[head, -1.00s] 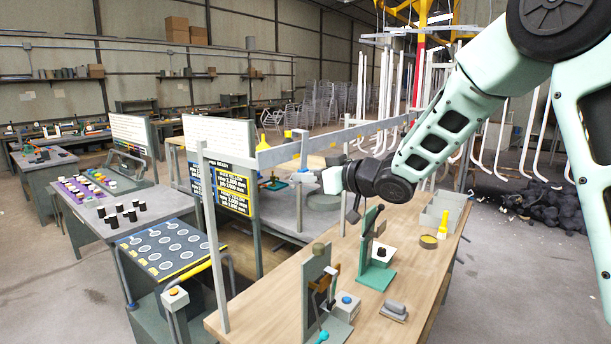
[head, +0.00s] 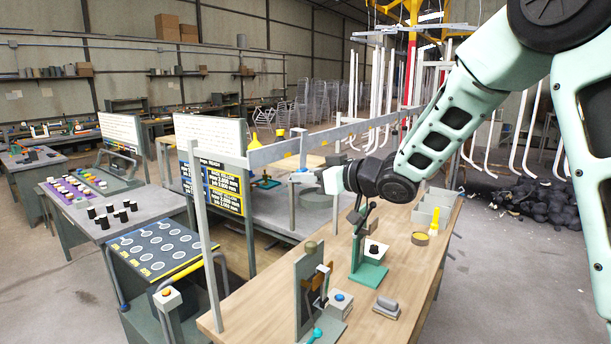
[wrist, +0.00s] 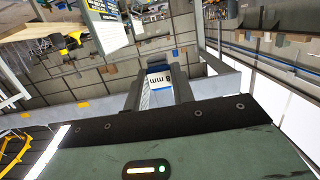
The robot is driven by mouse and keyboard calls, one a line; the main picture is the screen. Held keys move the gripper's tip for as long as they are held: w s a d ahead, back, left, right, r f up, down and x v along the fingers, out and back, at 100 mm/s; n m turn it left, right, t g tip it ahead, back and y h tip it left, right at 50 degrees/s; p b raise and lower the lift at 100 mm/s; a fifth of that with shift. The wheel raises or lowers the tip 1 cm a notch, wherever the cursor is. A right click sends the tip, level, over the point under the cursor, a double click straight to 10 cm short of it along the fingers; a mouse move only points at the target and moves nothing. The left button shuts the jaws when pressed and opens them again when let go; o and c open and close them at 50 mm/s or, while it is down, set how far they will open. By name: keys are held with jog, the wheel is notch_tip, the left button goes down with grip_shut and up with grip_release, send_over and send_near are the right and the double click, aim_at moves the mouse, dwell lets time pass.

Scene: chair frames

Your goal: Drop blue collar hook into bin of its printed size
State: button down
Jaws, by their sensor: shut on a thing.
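My gripper (head: 308,180) reaches left from the arm, above the gap between the wooden bench and the grey table behind it. In the wrist view its two fingers (wrist: 159,92) are shut on the blue collar hook. The held part shows a blue band and a white face (wrist: 158,78) printed with "mm"; the digit before it looks like 8, but the full size is not readable.
A wooden bench (head: 262,302) carries a green-based fixture (head: 370,272) and a grey upright fixture (head: 305,290). A grey rail (head: 290,150) on posts runs close behind my gripper. A black sign with yellow print (head: 225,190) stands left.

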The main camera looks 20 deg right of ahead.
jog(key=shift+p+v, duration=0.45)
jog(key=shift+v, duration=1.75)
jog(key=shift+r, duration=0.1)
